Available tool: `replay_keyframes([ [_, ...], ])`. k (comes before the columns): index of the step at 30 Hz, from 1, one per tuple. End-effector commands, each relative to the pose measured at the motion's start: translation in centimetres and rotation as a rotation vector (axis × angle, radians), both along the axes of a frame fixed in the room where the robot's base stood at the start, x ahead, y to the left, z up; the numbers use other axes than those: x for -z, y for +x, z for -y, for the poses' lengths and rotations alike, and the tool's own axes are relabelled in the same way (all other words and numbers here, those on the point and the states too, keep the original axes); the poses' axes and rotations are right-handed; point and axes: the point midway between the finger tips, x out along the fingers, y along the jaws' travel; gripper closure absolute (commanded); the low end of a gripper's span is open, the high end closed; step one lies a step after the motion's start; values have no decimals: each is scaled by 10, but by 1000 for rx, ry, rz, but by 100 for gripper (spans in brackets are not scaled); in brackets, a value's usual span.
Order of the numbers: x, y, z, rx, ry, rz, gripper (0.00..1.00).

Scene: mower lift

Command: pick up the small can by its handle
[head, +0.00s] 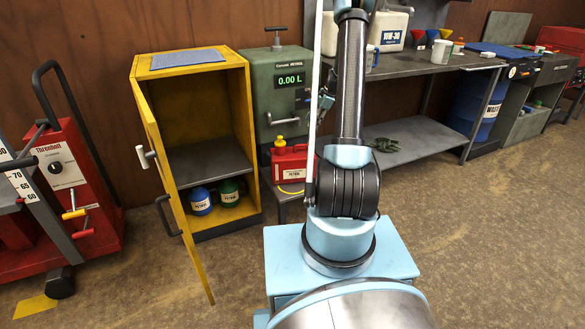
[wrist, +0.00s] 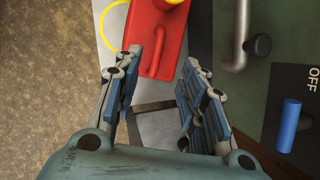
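A red can (head: 291,166) with a yellow cap and a white label stands on a low grey stand beside the yellow cabinet. The red can (wrist: 158,38) also shows at the top of the wrist view, with a raised red bar along its top. Smaller blue (head: 201,201) and green (head: 229,192) cans stand on the cabinet floor; their handles are not clear. My gripper (wrist: 163,62) is open, its fingers apart near the red can's lower end in the wrist view. I cannot tell whether they touch it. My arm hides much of the gripper in the head view.
The yellow cabinet (head: 247,150) has its door (head: 165,180) swung open to the front left. A green pump unit (head: 283,65) stands behind the red can. A workbench (head: 430,66) is at right, a red machine (head: 72,190) at left. The front floor is clear.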

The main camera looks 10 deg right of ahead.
Motion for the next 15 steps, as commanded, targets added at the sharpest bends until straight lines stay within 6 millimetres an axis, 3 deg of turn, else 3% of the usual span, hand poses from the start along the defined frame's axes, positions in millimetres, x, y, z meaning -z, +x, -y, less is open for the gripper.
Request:
replay_keyframes([
  [15,78,15,-34,-2,0,1,62],
])
